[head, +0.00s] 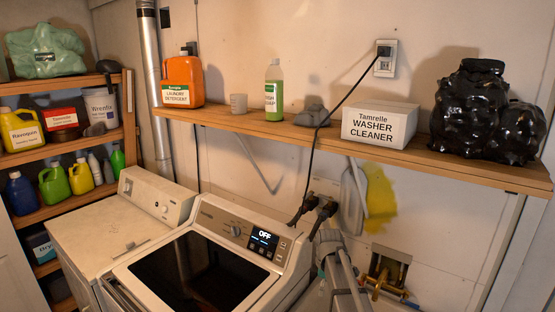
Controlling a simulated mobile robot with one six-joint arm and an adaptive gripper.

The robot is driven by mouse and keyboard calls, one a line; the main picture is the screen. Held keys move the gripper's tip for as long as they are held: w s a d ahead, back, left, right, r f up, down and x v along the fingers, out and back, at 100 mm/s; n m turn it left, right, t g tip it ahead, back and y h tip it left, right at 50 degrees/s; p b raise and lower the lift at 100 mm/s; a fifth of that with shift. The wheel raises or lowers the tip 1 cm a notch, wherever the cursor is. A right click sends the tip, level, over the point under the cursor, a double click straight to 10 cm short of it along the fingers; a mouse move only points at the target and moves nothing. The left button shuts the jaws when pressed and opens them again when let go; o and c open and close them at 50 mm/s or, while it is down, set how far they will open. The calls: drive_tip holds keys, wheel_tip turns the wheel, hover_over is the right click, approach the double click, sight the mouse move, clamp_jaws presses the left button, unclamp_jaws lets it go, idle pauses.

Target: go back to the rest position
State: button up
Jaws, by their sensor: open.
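Grey links of my arm (338,270) show at the bottom of the head view, just right of the front washer. My gripper is not in view, so I cannot see its jaws or whether anything is between them. The part of my arm that shows is below the wall shelf (350,148) and apart from the things on it.
The front washer (205,262), its display reading OFF, and a second white machine (95,235) stand at left. The shelf holds orange detergent (183,80), green soap (274,92), a washer cleaner box (379,124) and black bags (470,112). A black cord hangs above my arm.

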drive_tip(key=s+f+m+b, duration=0.3)
drive_tip(key=s+m, duration=0.3)
drive_tip(key=s, duration=0.3)
drive_tip(key=s+d+f+m+b, duration=0.1)
drive_tip(key=s+f+m+b, duration=0.3)
drive_tip(key=s+m, duration=0.3)
drive_tip(key=s, duration=0.3)
drive_tip(key=shift+d+f+m, duration=0.25)
drive_tip(key=shift+f+m, duration=0.05)
drive_tip(key=shift+f, duration=0.05)
drive_tip(key=shift+c, duration=0.3)
